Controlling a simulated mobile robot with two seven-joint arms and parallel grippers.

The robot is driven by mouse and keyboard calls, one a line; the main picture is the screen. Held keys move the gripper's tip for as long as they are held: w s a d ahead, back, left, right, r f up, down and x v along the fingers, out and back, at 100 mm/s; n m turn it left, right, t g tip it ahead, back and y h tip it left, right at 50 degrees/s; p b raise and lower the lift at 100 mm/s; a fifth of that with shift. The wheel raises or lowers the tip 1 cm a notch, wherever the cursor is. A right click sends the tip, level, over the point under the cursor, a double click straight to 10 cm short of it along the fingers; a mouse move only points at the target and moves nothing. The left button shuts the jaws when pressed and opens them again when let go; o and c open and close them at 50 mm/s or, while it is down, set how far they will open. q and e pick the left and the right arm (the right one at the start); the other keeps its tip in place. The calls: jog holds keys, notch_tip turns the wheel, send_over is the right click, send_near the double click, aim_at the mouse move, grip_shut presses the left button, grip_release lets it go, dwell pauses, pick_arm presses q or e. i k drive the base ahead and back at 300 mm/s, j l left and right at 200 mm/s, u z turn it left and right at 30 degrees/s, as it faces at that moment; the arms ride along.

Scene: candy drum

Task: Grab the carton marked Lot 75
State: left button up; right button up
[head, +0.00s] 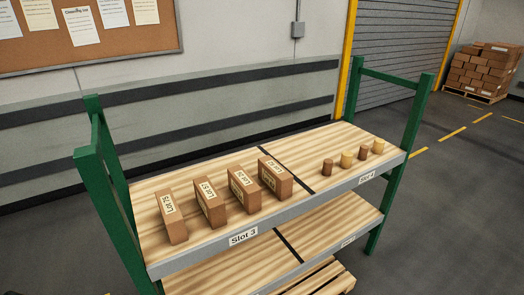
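Several brown cartons with pale labels stand upright in a row on the left half of the top wooden shelf, above the Slot 3 tag. The leftmost carton (172,217) has a tilted label that seems to read Lot 75, though the print is small. To its right stands a carton (211,204) that seems to be marked Lot 57. Further right are another carton (244,190) and a wider carton (275,178), whose labels I cannot read surely. The cartons stand apart with narrow gaps. Neither of my grippers is in view.
The rack has green posts (390,205) at its ends and a grey front edge (222,243). Several small brown and yellow cylinders (346,159) stand on the right half, above Slot 4. A lower shelf (320,238) shows beneath. A wall is behind; stacked boxes (484,70) sit far right.

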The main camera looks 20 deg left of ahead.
aim_at(172, 219)
jog(key=i+u, duration=0.2)
jog(key=i, duration=0.35)
jog(key=i+l+u, duration=0.2)
jog(key=i, duration=0.3)
jog(key=i+l+u, duration=0.25)
jog(key=i, duration=0.25)
jog(key=i+l+u, duration=0.2)
jog(key=i+l, duration=0.15)
jog(key=i, duration=0.15)
